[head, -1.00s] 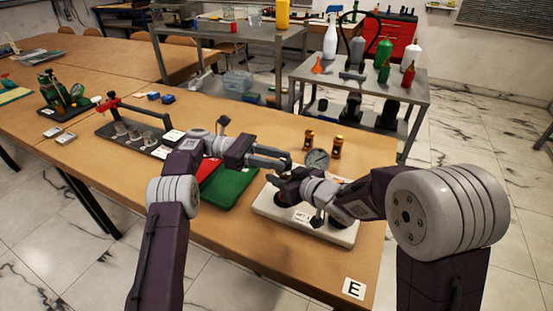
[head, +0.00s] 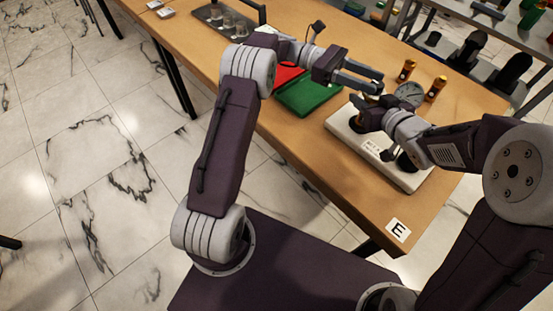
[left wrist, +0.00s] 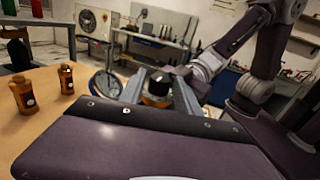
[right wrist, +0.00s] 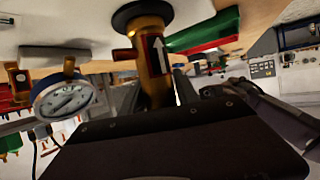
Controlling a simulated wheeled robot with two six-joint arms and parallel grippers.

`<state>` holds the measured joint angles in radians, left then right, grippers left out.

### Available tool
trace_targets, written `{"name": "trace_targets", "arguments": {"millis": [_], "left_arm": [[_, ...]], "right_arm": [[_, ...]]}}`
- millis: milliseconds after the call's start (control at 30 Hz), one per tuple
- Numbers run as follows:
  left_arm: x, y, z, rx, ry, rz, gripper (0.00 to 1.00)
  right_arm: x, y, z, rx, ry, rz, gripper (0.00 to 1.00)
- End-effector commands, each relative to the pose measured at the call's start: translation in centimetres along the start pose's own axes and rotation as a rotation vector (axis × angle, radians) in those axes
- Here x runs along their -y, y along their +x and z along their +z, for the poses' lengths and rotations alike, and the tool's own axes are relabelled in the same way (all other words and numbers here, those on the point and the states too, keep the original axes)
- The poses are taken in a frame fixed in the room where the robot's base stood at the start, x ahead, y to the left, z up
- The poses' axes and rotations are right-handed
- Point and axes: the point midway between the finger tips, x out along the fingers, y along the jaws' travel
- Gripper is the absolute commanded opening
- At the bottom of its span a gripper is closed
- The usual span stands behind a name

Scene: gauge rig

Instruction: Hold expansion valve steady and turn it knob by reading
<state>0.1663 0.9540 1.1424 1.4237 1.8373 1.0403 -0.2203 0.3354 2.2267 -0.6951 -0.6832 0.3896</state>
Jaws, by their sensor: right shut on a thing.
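The expansion valve is brass (right wrist: 155,62), with a red tag and a white arrow label, and stands on a white base plate (head: 413,180). My right gripper (head: 361,112) is shut on the valve's brass body; the right wrist view shows a finger on each side. A dark knob with an orange-brass part below it (left wrist: 157,84) shows between the fingers of my left gripper (head: 381,82). Those fingers stand apart; contact with the knob cannot be told. A round dial gauge (head: 409,93) is beside the valve, its face also clear in the right wrist view (right wrist: 68,98).
Two amber bottles, one behind (head: 406,70) and one nearer (head: 436,89), stand beyond the gauge. A green tray (head: 310,97) and a red tray (head: 284,78) lie left of the base plate.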

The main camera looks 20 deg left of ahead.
Motion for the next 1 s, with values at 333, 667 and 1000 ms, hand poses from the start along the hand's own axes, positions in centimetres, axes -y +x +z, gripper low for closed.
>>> {"name": "trace_targets", "arguments": {"millis": [333,667,1000], "left_arm": [[0.9,0.1,0.1,-0.002,-0.002,0.26,0.39],[2.9,-5.1,-0.1,-0.005,0.0,0.37,0.39],[5.5,-9.7,0.2,-0.063,-0.034,0.276,0.39]], "right_arm": [[0.0,0.0,-0.1,-0.001,0.0,0.0,0.0],[0.0,0.0,-0.1,-0.002,0.0,0.0,0.0],[0.0,0.0,-0.1,-0.002,0.0,0.0,0.0]]}}
